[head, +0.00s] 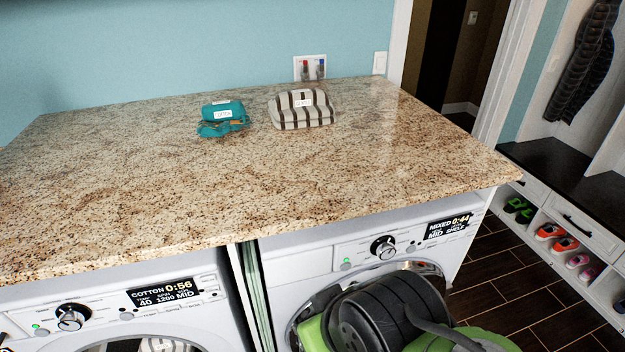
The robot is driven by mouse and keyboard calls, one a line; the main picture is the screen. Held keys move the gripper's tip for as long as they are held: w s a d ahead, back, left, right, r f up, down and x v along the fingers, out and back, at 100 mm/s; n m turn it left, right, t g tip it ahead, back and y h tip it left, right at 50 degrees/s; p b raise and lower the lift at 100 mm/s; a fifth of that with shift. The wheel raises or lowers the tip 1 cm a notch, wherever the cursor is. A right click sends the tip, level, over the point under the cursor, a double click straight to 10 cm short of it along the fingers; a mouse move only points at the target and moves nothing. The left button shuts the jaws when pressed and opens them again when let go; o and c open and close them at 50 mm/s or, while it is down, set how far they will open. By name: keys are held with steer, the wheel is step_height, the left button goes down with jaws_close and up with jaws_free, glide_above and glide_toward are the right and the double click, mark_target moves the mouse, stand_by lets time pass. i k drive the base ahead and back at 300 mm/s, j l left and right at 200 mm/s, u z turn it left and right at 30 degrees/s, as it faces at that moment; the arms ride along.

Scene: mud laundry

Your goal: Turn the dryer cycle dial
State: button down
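Two white front-loading machines stand under the counter. The right one (300,262) has a display (449,228) reading MIXED 0:44, MID and SHELF, which fits a dryer. Its round black-and-silver dial (383,247) is left of the display and unobstructed. The left machine (215,318) has a display (163,291) reading COTTON 0:56, 40, 1200 and MID, and its own dial (72,317). A green and black part of my arm covers much of the right machine's round door, below its dial. My gripper's fingers are not in view.
The granite counter (250,185) overhangs the machines. A teal bundle (222,118) and a striped bundle (302,108) lie on it, both labelled. Dark tiled floor (505,285) is open at right, before a shoe bench (570,222).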

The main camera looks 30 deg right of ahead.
mark_target(384, 247)
steer(key=z, duration=1.35)
steer(key=j+u, duration=0.1)
steer(key=j, duration=0.2)
steer(key=i+j, duration=0.15)
steer(key=j, duration=0.15)
steer(key=i+j+u, duration=0.15)
steer(key=j, duration=0.15)
steer(key=k, duration=0.05)
